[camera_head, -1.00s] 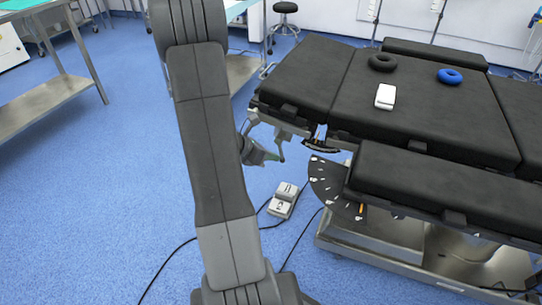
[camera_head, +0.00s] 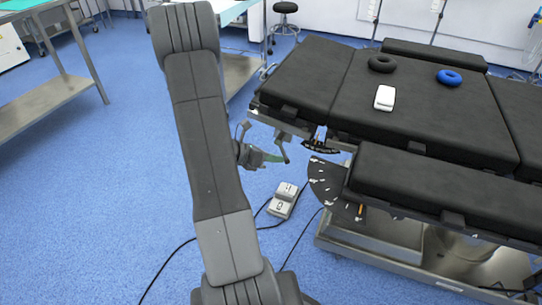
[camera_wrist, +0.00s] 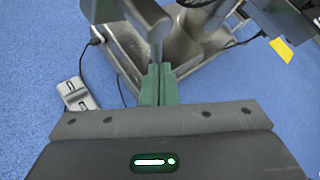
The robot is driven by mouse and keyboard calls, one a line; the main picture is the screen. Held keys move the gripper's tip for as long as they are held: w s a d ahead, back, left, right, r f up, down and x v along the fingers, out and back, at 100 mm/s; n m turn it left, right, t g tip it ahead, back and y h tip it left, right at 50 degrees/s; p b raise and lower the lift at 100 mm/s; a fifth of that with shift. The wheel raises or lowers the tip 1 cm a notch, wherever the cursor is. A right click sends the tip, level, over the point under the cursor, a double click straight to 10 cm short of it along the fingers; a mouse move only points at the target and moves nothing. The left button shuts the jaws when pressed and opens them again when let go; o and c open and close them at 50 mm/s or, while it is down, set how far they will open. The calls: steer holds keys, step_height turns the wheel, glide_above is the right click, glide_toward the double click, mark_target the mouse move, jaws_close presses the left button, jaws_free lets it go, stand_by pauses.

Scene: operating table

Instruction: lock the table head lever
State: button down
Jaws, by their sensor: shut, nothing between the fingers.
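The operating table (camera_head: 430,110) has black pads, with its head section (camera_head: 305,75) at the left end. A grey lever (camera_head: 283,150) hangs below the head section's near edge. In the wrist view a grey bar with a rounded end, seemingly this lever (camera_wrist: 147,14), stands just beyond my fingertips. My gripper (camera_head: 274,158) has green fingers and is beside the lever's lower end. In the wrist view my gripper (camera_wrist: 160,70) is shut, with the fingers together and nothing between them. Whether the fingertips touch the lever I cannot tell.
A dark marked plate (camera_head: 325,182) and the near side pad (camera_head: 440,185) are right of my gripper. A white foot pedal (camera_head: 283,199) with cables lies on the floor below. The blue floor on the left is open up to a metal side table (camera_head: 45,105).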

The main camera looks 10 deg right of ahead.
steer(key=shift+s+d+r+n+g+h+p, duration=0.15)
steer(key=shift+s+d+r+n+h+p, duration=0.15)
steer(key=shift+d+n+h+p, duration=0.45)
steer(key=shift+s+d+r+n+g+h+p, duration=0.25)
steer(key=shift+n+h+p, duration=0.2)
steer(key=shift+h, duration=0.65)
steer(key=shift+s+d+r+n+g+h+p, duration=0.1)
steer(key=shift+s+d+r+n+h+p, duration=0.35)
steer(key=shift+h, duration=0.5)
steer(key=shift+f, duration=0.3)
steer(key=s+a+f, duration=0.1)
steer(key=a, duration=0.5)
steer(key=s+a+f, duration=0.1)
steer(key=a+f, duration=0.1)
steer(key=a, duration=0.4)
steer(key=shift+s+a, duration=0.25)
steer(key=shift+a, duration=0.05)
steer(key=shift+d, duration=0.1)
